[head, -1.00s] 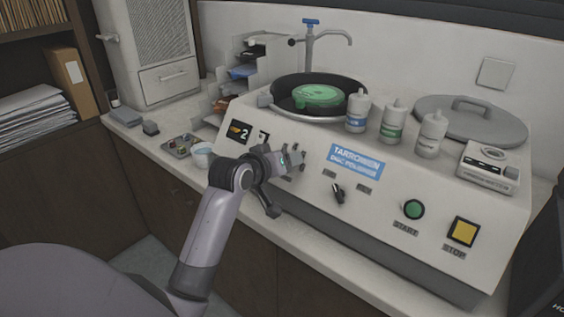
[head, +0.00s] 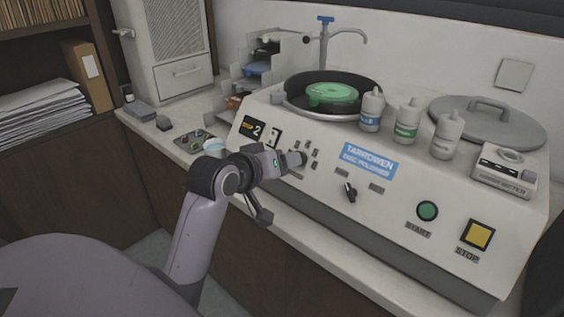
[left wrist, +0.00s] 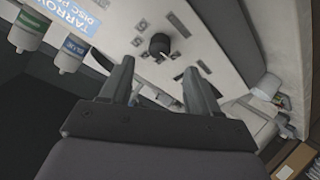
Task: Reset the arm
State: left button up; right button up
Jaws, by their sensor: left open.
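My left arm comes in from the left in the head view. Its gripper (head: 295,158) is in front of the sloping panel of the disc polisher (head: 390,215), near the small switches at the panel's left part. In the left wrist view the two fingers of the gripper (left wrist: 160,88) stand apart with nothing between them. Beyond them the panel shows a black knob (left wrist: 159,44). I cannot tell from these views whether a finger touches the panel. My right gripper is in neither view.
The green START button (head: 427,210) and yellow STOP button (head: 476,236) are on the panel's right. Three bottles, a round lid (head: 487,124) and a meter (head: 505,172) stand on top. A green disc (head: 333,95) lies in the bowl. A small tray (head: 194,141) is at left.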

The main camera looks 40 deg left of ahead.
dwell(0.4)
pick_arm(q)
jog(key=s+d+f+m, duration=0.1)
jog(key=s+d+f, duration=0.1)
jog(key=f, duration=0.3)
jog(key=s+d+f+m+g, duration=0.1)
jog(key=f+m, duration=0.1)
jog(key=f, duration=0.4)
jog(key=s+d+f+m+h, duration=0.1)
jog(key=s+d+f, duration=0.1)
jog(key=f, duration=0.3)
jog(key=shift+s+d+f+m+g, duration=0.25)
jog(key=shift+s+d+m+g, duration=0.05)
jog(key=shift+s+d+m, duration=0.1)
jog(key=s+d+f+m+g+h, duration=0.1)
jog(key=s+d+f+m+h, duration=0.1)
jog(key=s+d+f+m, duration=0.2)
jog(key=s+d+f, duration=0.3)
jog(key=s+f, duration=0.5)
jog(key=s, duration=0.1)
jog(key=shift+s+d+m, duration=0.3)
jog(key=shift+s+d, duration=0.05)
